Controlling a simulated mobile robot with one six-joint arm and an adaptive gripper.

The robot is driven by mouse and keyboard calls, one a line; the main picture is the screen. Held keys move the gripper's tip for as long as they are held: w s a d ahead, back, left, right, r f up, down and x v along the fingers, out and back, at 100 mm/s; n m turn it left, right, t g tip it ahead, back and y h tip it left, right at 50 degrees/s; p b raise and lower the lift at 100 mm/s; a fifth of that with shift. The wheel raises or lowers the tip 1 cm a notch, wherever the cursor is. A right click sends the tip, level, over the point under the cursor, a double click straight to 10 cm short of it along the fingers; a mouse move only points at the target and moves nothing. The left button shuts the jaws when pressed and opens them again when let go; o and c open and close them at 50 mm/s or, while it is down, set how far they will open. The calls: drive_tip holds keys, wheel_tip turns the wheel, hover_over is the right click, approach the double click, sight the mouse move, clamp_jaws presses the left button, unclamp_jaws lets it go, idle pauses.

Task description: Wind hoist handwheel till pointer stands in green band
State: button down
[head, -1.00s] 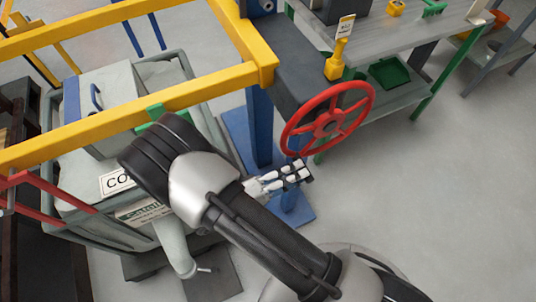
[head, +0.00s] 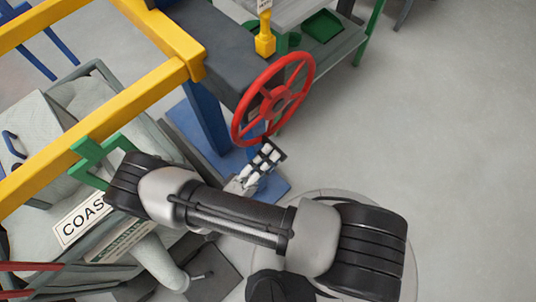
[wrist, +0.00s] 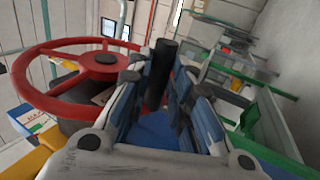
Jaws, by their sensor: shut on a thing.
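The red hoist handwheel (head: 273,102) stands on the side of the dark hoist beam in the head view. It fills the left of the wrist view (wrist: 100,60), with its hub and spokes clear. My gripper (head: 267,155) is at the wheel's lower rim. In the wrist view, my gripper (wrist: 160,100) is shut on the black upright handle (wrist: 160,72), beside the red rim.
A yellow frame (head: 160,80) on a blue post (head: 207,120) stands left of the wheel. A grey bin with a sign (head: 80,218) and a green bracket (head: 95,158) are below it. A grey bench (head: 335,50) is behind. Floor at right is clear.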

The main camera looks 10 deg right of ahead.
drive_tip(key=shift+w+f, duration=0.1)
drive_tip(key=shift+f, duration=0.2)
drive_tip(key=c, duration=1.6)
unclamp_jaws()
drive_tip(key=shift+o, duration=0.8)
drive_tip(key=shift+r, duration=0.1)
drive_tip(key=v, duration=1.2)
